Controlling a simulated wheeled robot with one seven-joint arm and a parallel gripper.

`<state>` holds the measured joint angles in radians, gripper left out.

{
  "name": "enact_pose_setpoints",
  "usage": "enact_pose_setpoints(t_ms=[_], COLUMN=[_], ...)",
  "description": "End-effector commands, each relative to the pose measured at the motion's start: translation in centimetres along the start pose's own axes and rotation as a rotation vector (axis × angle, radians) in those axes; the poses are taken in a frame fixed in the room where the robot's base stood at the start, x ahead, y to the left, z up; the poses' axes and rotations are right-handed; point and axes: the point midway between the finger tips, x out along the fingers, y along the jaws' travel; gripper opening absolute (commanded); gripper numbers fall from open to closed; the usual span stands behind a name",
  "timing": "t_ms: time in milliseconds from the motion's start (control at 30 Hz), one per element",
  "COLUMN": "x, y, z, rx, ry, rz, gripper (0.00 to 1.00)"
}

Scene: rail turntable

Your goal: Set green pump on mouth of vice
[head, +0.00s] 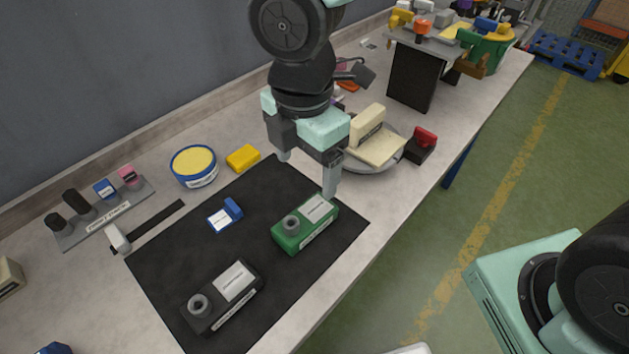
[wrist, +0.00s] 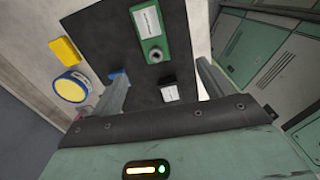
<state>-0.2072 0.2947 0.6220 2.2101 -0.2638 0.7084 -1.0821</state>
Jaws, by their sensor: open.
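The green pump (head: 290,236), a box with a grey round port and a white label, lies on the black mat. It also shows in the wrist view (wrist: 147,28). My gripper (head: 307,176) is open and empty above the mat's far edge, with one fingertip appearing close to the pump's far end. In the wrist view my open fingers (wrist: 162,85) stand wide apart, with the pump beyond them. A cream stepped block (head: 378,149) with a label stands on the round grey turntable (head: 369,168), right of my gripper. I cannot tell for sure whether it is the vice.
On the mat (head: 185,243) are a dark pump-like box (head: 217,307) and a small blue part (head: 225,215). A yellow block (head: 243,158) and round tin (head: 194,165) stand behind. A red-black item (head: 421,146) sits beside the turntable, near the bench edge.

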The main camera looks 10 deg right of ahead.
Motion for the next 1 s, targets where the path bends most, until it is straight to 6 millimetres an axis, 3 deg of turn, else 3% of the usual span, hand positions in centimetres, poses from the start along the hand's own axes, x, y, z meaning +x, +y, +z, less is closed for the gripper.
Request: enact_pose_setpoints(t_ms=[167,633,1000], x=[1.0,10.3,13.4], y=[0.3,0.3,0.7], z=[-0.1,-0.1,0.1], rx=[-0.039,-0.037,-0.035], ry=[0.001,0.001,0.000], rz=[-0.001,-0.003,-0.002], gripper=[0.80,0.80,0.80])
